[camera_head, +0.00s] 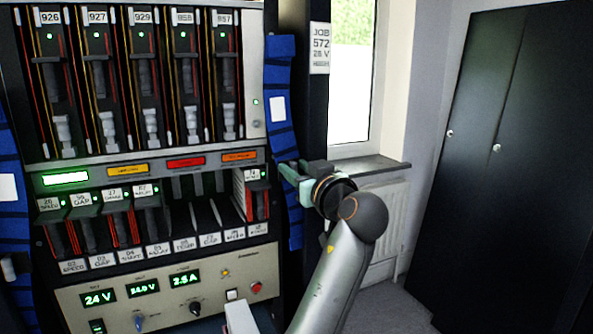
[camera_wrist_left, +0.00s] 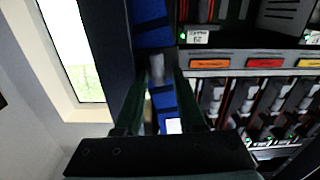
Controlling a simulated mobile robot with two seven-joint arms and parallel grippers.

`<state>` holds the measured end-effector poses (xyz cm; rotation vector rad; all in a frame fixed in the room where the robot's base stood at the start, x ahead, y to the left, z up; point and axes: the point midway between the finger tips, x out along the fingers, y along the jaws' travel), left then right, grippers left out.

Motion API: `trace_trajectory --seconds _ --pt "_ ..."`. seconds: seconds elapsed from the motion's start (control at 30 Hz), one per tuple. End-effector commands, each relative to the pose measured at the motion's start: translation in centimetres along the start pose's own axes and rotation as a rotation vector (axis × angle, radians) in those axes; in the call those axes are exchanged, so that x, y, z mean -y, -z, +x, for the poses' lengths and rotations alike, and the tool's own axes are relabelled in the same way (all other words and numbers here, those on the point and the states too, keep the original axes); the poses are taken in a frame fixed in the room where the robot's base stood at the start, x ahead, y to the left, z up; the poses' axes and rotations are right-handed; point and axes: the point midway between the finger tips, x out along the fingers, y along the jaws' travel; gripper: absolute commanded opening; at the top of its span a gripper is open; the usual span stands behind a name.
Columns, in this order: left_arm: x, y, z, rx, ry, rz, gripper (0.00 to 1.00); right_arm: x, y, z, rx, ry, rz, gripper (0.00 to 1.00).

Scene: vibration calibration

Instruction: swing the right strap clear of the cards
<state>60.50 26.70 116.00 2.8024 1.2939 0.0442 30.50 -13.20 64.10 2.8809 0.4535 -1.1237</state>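The right strap (camera_head: 279,110) is blue with a white label and hangs down the right side of the rack. In the left wrist view the strap (camera_wrist_left: 152,27) runs behind the fingers, with a small grey handle (camera_wrist_left: 157,69) between them. My left gripper (camera_head: 299,180) is at the strap's middle. Its fingers (camera_wrist_left: 158,90) are apart, one on each side of the handle, with no clear contact. The cards (camera_head: 115,225) stand in the rack's lower row; a card at the right end (camera_head: 250,196) is close beside the strap. My right gripper is not in view.
Upper modules (camera_head: 143,75) fill the rack's top, above coloured lamps (camera_head: 186,162). A control panel (camera_head: 165,295) lies below the cards. Another blue strap (camera_head: 8,150) hangs at the left. A window (camera_head: 352,85), sill and radiator are right of the strap; dark cabinets (camera_head: 510,150) stand farther right.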

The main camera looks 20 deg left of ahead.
Motion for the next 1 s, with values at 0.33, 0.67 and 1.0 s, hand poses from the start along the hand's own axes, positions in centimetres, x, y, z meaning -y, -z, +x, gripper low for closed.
trace_trajectory --seconds 0.33,0.67,1.0 --pt "-0.1 -0.2 0.0 0.003 -0.004 0.002 0.50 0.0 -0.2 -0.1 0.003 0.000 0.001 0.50" --pt "0.3 -0.2 0.0 0.005 -0.003 0.024 0.50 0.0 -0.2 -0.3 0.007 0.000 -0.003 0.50" --pt "5.4 1.1 0.1 0.002 0.003 0.236 0.50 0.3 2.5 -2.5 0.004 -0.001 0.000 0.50"
